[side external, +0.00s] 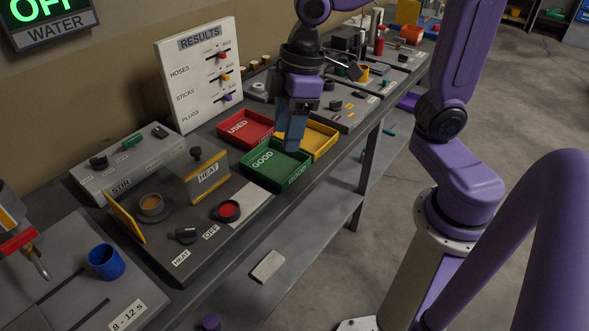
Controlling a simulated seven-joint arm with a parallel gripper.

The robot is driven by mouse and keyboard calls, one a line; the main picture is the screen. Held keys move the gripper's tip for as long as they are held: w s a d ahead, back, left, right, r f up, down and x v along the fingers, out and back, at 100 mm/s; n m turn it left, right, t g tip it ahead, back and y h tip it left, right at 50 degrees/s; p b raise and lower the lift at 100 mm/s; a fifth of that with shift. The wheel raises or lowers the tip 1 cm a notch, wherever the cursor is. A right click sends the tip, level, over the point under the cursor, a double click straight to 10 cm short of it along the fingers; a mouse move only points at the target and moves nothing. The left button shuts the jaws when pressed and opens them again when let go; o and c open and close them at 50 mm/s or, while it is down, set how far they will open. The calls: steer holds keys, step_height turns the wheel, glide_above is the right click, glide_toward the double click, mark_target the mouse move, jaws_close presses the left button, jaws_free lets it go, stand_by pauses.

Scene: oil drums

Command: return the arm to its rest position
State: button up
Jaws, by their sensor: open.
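My gripper (292,143) hangs from my purple arm near the middle of the side external view. Its blue-grey fingers point down over the green tray marked GOOD (258,183) and the near end of the yellow tray (326,153). It is open, and I see nothing held in it. From this angle the gap between the fingers hardly shows, and I cannot tell how high the tips are above the trays.
A red tray marked USED (238,138) lies beside the green one. A white RESULTS board (195,70) stands behind. The HEAT unit (203,178), STIR box (127,165) and a blue cup (105,261) are left. Instruments crowd the bench's far end. Open floor lies right.

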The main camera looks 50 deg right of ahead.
steer(key=s+d+f+n+h, duration=0.1)
steer(key=s+d+f, duration=0.1)
steer(key=s, duration=0.5)
steer(key=s+d+f, duration=0.3)
steer(key=s+d, duration=0.2)
steer(key=s, duration=0.2)
steer(key=shift+s+n+g+h, duration=0.15)
steer(key=shift+n+g+h, duration=0.25)
